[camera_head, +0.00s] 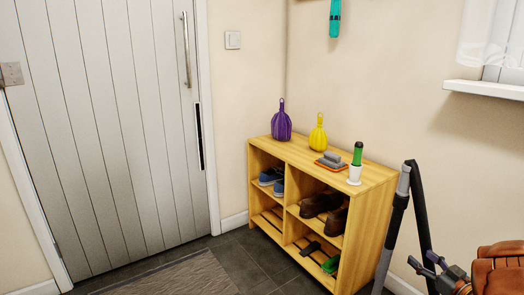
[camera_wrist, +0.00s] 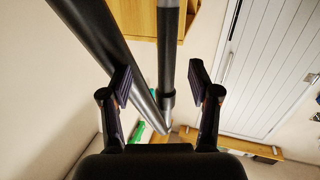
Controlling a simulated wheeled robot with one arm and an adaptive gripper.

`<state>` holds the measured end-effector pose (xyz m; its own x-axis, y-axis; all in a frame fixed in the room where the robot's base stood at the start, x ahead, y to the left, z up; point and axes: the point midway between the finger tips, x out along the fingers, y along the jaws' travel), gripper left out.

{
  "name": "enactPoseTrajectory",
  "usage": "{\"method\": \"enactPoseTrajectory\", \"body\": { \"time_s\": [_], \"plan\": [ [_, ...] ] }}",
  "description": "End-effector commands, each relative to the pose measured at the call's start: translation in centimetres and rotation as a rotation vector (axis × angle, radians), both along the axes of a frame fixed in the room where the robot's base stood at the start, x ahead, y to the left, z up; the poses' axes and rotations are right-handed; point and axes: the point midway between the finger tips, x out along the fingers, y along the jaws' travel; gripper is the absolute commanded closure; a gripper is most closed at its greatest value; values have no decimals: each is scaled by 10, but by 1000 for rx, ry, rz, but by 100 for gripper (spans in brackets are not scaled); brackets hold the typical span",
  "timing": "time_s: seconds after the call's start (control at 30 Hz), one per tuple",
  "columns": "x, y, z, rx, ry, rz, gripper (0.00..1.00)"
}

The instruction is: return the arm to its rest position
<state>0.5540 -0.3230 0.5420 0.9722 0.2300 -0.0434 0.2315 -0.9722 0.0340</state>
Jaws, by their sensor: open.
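My gripper (camera_head: 422,263) shows at the lower right of the head view, small and partly cut off by the frame edge. In the wrist view my gripper (camera_wrist: 159,72) has its two dark fingers wide apart, with nothing clasped between them. A grey and black pole (camera_head: 395,215) and a thick black tube (camera_head: 419,210) stand just left of my gripper in the head view. In the wrist view the pole (camera_wrist: 169,50) and the tube (camera_wrist: 100,40) cross the space beyond the fingers. I cannot tell how near they are.
A wooden shelf (camera_head: 272,192) holds shoes and brushes. A window sill (camera_head: 485,90) juts out above right. Floor by the door (camera_head: 110,130) is clear except a mat (camera_head: 170,276).

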Motion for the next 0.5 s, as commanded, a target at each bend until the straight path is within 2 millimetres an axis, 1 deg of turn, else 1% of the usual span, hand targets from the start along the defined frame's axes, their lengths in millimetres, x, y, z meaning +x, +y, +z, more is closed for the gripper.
{"method": "enactPoseTrajectory", "body": {
  "time_s": [0.03, 0.17, 0.27, 0.4, 0.47, 0.5],
  "plan": [
    [6, -1, 18, -28, 14, -16, 38],
    [16, -11, 40, -107, 70, -81, 38],
    [24, -19, 62, -168, 118, -144, 38],
    [31, -32, 106, -262, 195, -255, 38],
    [32, -37, 126, -296, 231, -309, 38],
    [31, -39, 140, -319, 257, -345, 38]
  ]
}}
